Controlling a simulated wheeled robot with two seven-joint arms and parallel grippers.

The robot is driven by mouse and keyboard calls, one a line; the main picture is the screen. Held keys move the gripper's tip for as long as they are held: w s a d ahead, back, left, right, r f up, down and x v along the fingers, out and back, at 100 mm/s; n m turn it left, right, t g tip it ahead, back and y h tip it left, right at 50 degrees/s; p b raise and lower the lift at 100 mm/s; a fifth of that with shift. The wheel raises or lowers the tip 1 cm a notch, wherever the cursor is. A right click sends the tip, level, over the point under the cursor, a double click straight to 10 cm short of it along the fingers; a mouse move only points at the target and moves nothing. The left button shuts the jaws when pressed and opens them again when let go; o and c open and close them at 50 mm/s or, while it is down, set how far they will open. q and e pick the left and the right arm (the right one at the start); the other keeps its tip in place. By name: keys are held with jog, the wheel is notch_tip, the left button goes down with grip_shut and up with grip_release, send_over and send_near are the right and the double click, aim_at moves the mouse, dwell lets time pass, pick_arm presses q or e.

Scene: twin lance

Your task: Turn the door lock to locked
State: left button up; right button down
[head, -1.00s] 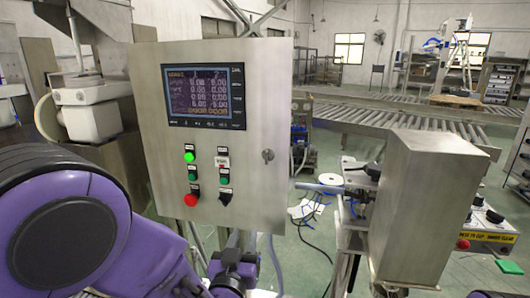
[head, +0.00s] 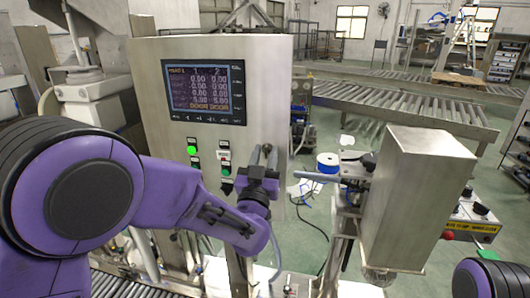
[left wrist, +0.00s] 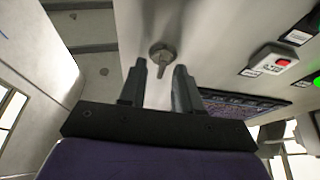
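The door lock (left wrist: 162,54) is a round grey metal piece with a small narrow lever, on the front of the steel control cabinet (head: 150,100). In the left wrist view its lever points toward the gap between my fingers. My left gripper (head: 264,155) is in front of the cabinet's right side, at the lock, and mostly hides it in the head view. In the left wrist view the gripper (left wrist: 159,74) is open, one finger on each side of the lever's line, with nothing held. Whether a finger touches the lever cannot be told. My right gripper is not in view.
The cabinet front carries a screen (head: 204,92), a lit green button (head: 192,150) and other controls left of the lock. A steel box-shaped machine (head: 415,195) stands to the right. A roller conveyor (head: 400,105) runs behind.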

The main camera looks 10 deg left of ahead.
pick_arm(q)
grip_shut()
jog(key=shift+f+n, duration=0.1)
jog(key=shift+n, duration=0.2)
jog(key=n+y+b, duration=0.2)
jog(key=n, duration=0.1)
jog(key=shift+f+n, duration=0.15)
jog(key=shift+n, duration=0.15)
jog(key=n+g+y+b, duration=0.1)
jog(key=n, duration=0.3)
jog(key=n+g+y+b, duration=0.1)
jog(key=n+y+b, duration=0.1)
jog(key=n, duration=0.2)
jog(key=n+g+y+b, duration=0.1)
jog(key=n+y, duration=0.1)
jog(key=n, duration=0.2)
jog(key=shift+b, duration=0.35)
jog(key=n+g+b, duration=0.1)
jog(key=n, duration=0.2)
jog(key=n+g, duration=0.1)
jog(key=n, duration=0.2)
jog(key=shift+r+g+b, duration=0.2)
jog(key=shift+g+b, duration=0.2)
jog(key=shift+n, duration=0.3)
